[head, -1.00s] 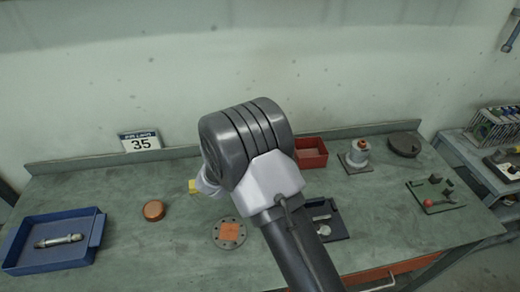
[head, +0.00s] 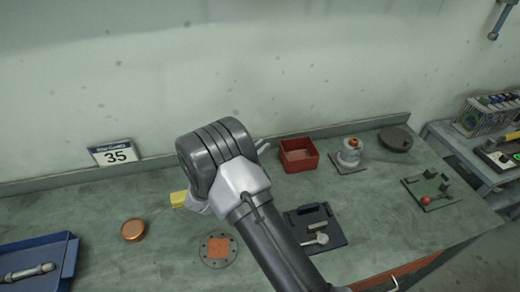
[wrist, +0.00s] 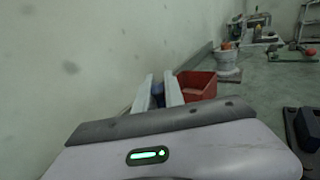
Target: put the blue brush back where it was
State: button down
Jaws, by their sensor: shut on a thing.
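My gripper (wrist: 158,80) points away from the camera in the wrist view, with its two pale fingers either side of a small dark blue thing (wrist: 157,94). It is shut on this, which looks like the blue brush; only a little of it shows and its shape is unclear. In the head view my wrist hides most of the gripper. A pale finger tip (head: 263,147) shows at its right, above the bench and left of the red bin (head: 298,155). The red bin also shows just beyond the fingers in the wrist view (wrist: 198,84).
The bench (head: 390,225) holds a dark tray with metal parts (head: 328,240), a bolted flange (head: 218,250), an orange disc (head: 133,230), a yellow block (head: 179,199) and a blue tray (head: 70,262). A valve part (head: 349,153) stands right of the bin. The wall is close behind.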

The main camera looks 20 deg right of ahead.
jog(key=shift+f, duration=0.15)
jog(key=c, duration=1.4)
grip_release()
jog(key=shift+c, duration=0.2)
